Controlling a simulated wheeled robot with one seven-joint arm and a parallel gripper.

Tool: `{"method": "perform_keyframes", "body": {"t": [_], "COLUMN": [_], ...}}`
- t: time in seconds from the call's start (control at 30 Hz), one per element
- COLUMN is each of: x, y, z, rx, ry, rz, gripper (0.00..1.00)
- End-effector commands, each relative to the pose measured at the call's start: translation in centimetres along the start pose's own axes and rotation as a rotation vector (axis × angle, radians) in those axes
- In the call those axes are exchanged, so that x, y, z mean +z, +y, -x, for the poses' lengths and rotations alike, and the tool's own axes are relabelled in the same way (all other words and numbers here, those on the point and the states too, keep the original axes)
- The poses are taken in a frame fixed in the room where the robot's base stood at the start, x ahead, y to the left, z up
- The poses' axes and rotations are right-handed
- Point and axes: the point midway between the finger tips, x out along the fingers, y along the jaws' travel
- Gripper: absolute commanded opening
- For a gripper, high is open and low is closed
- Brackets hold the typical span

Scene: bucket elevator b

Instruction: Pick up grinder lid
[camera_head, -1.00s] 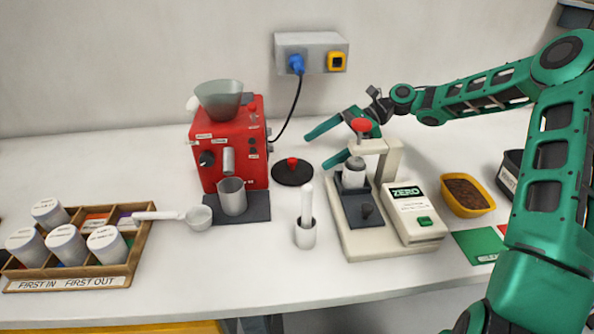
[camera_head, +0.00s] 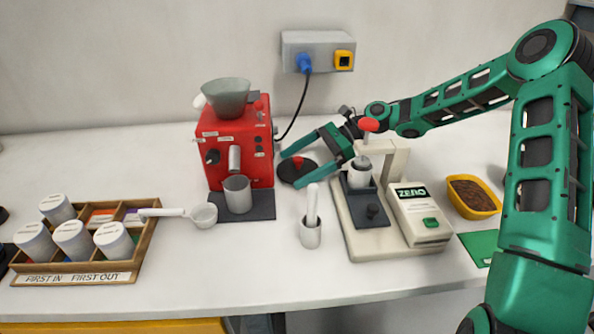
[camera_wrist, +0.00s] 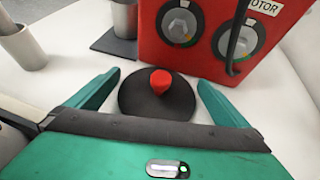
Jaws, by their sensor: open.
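The grinder lid (camera_head: 291,171) is a flat black disc with a red knob, lying on the white table just right of the red grinder. The wrist view shows the lid (camera_wrist: 150,101) with its red knob (camera_wrist: 161,81) upright, between my open fingers. My gripper (camera_head: 301,168) is open, its two green fingers pointing left around the lid's right part. In the wrist view my gripper (camera_wrist: 155,90) has one finger to each side of the lid, with a gap to the knob on both sides. The red grinder (camera_head: 238,147) carries a grey hopper and stands upright.
A white press or scale stand (camera_head: 399,160) stands close to my gripper's right. A cup with a white stick (camera_head: 311,236) is in front. A wall socket box (camera_head: 318,50) has a blue plug and cable. A wooden rack (camera_head: 147,238) sits left.

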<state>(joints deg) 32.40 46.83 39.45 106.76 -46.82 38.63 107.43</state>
Motion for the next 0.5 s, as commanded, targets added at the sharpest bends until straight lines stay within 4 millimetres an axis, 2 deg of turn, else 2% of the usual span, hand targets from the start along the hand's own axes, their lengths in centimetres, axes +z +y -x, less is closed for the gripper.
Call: {"method": "perform_keyframes", "body": {"t": [0.13, 0.27, 0.3, 0.5], "x": [-0.02, -0.02, -0.02, 0.00], "y": [-0.01, -0.01, -0.01, -0.02], "z": [0.02, 0.04, 0.04, 0.06], "rx": [0.000, 0.000, 0.000, -0.001], "ry": [0.000, 0.000, 0.000, 0.000], "rz": [0.000, -0.001, -0.001, 0.000], "gripper": [1.00, 0.69, 0.66, 0.66]}}
